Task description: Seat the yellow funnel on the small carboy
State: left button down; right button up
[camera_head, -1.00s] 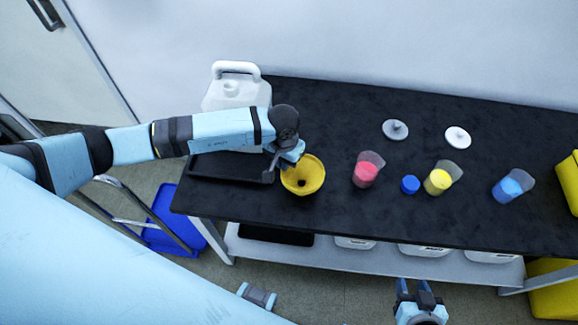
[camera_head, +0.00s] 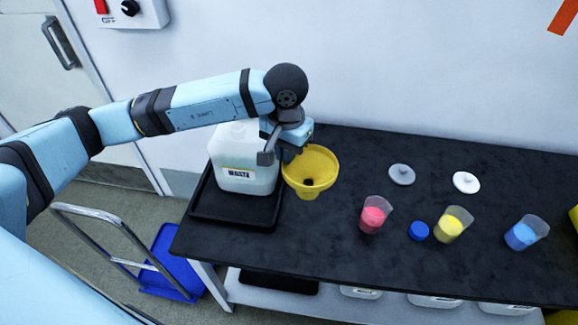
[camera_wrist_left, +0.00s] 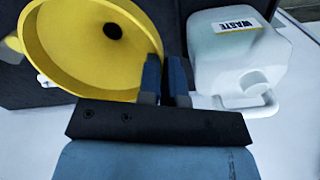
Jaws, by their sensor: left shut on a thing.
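The yellow funnel (camera_head: 312,168) is held by its rim in my left gripper (camera_head: 286,152), just right of the carboy. In the left wrist view the funnel (camera_wrist_left: 85,40) fills the upper left, and the fingers of my left gripper (camera_wrist_left: 166,82) are shut on its rim. The white small carboy (camera_head: 240,172), labelled WASTE, stands upright in a black tray (camera_head: 235,212) at the table's left end. It also shows in the left wrist view (camera_wrist_left: 238,62), right of the fingers, apart from the funnel. My right gripper is out of view.
On the black table (camera_head: 330,240) stand a pink cup (camera_head: 373,216), a yellow cup (camera_head: 452,224), a blue cup (camera_head: 524,234) and a blue cap (camera_head: 418,231). Grey (camera_head: 401,174) and white (camera_head: 466,182) lids lie behind them. A blue cart (camera_head: 168,265) stands on the floor at left.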

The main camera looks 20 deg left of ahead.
pick_arm(q)
jog(key=w+a+r+n, duration=0.25)
jog(key=a+r, duration=0.35)
jog(key=a, duration=0.5)
jog(key=w+a+r+n, duration=0.25)
jog(key=a+r, duration=0.25)
jog(key=a, duration=0.6)
jog(key=shift+n, duration=0.4)
jog(key=shift+s+a+f+b, duration=0.1)
jog(key=shift+s+f+b, duration=0.1)
jog(key=shift+f+b, duration=0.75)
jog(key=shift+s+a+f+b, duration=0.15)
jog(key=shift+f+b, duration=0.2)
jog(key=shift+f, duration=1.05)
jog(key=shift+d, duration=0.1)
jog(key=shift+f+b, duration=0.15)
jog(key=shift+b, duration=0.25)
jog(key=shift+f+b, duration=0.75)
jog(key=shift+f, duration=0.3)
